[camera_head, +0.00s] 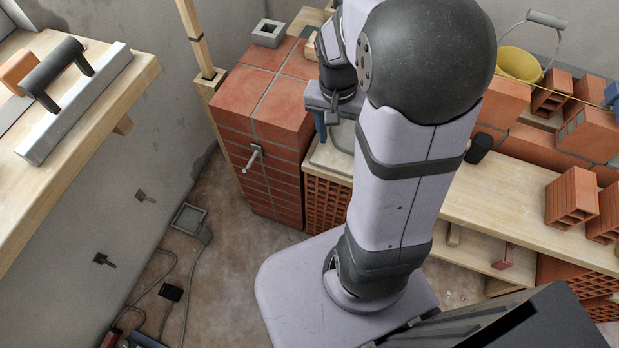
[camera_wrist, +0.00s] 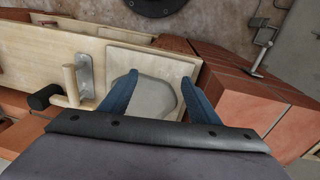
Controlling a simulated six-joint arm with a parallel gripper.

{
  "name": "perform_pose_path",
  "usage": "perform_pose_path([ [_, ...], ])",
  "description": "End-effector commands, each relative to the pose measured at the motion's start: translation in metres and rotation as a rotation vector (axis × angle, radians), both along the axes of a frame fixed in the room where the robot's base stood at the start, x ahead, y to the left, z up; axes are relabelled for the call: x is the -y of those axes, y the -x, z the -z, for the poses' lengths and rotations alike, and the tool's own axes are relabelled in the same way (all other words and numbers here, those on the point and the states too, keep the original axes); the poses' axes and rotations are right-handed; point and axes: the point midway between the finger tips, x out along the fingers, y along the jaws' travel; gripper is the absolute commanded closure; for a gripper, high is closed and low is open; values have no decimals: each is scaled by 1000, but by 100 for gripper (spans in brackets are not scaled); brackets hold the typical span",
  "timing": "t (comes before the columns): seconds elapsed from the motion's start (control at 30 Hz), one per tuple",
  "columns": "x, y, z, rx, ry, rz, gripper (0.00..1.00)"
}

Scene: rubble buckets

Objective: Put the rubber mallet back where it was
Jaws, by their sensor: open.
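My gripper (camera_wrist: 158,84) is open, with its two blue fingers apart and nothing between them. In the wrist view they reach over a pale board (camera_wrist: 190,66) bearing a grey, mortar-like patch (camera_wrist: 155,97). In the head view one blue finger (camera_head: 320,126) shows beside the brick pillar; the arm hides the rest. A similar black piece (camera_head: 480,148) shows right of my arm in the head view.
A brick pillar (camera_head: 262,105) with a metal peg (camera_head: 253,158) stands left of the gripper; the peg also shows in the wrist view (camera_wrist: 263,52). A yellow bucket (camera_head: 518,66) and hollow bricks (camera_head: 571,198) are at the right. A trowel float (camera_head: 75,95) lies on the left shelf.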

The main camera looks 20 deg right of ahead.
Motion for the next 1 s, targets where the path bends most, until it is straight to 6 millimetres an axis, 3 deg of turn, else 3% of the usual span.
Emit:
perform_pose_path([
  [0.03,-26,10,1,0,-22,-139,44],
  [0.1,-54,25,4,-3,-49,-315,44],
  [0.3,-98,59,12,-7,-98,-643,44],
  [0.47,-108,69,15,-5,-110,-734,44],
  [0.8,-109,70,15,-7,-111,-740,44],
  [1.0,-109,69,-2,-7,-111,-739,44],
])
